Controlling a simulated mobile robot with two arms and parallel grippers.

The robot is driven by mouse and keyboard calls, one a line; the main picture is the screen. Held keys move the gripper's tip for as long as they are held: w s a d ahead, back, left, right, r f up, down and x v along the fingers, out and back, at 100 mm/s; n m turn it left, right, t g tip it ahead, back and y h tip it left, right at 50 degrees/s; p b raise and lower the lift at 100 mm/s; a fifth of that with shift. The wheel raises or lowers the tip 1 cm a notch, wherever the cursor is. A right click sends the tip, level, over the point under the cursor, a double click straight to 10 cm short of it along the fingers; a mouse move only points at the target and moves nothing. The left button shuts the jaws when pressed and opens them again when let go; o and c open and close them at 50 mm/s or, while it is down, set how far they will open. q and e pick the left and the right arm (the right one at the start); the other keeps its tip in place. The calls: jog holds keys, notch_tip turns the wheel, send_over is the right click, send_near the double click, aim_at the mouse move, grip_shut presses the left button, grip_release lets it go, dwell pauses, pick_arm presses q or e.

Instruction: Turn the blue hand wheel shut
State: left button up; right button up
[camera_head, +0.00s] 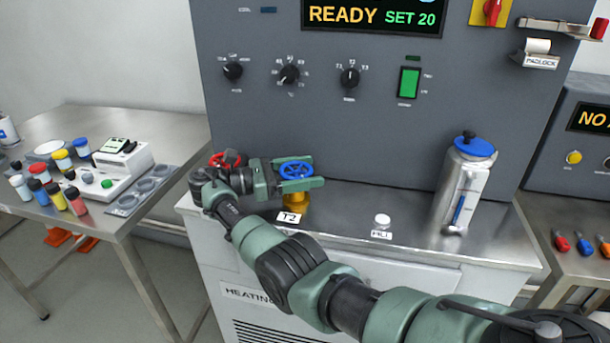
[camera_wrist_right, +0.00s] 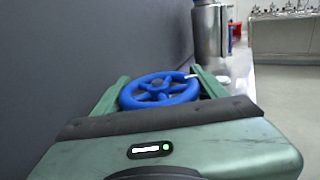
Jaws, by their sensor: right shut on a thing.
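The blue hand wheel (camera_head: 296,170) sits on a brass valve body (camera_head: 294,198) on the steel counter, behind the T2 label (camera_head: 288,218). My right gripper (camera_head: 298,171) reaches in from the left side, with one finger on the far side of the wheel and one on the near side. It is shut on the wheel's rim. In the right wrist view the blue wheel (camera_wrist_right: 160,90) lies flat between the two green fingers. A red hand wheel (camera_head: 224,160) stands to the left, partly hidden behind my arm. My left gripper is not in view.
The grey control panel (camera_head: 400,130) rises close behind the wheel. A side table (camera_head: 60,125) with several bottles is at left.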

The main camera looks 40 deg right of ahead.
aim_at(306, 167)
jog(key=o, duration=1.4)
jog(key=shift+d, duration=0.1)
jog(key=shift+c, duration=0.2)
notch_tip(306, 167, up, 20)
jog(key=p, duration=0.1)
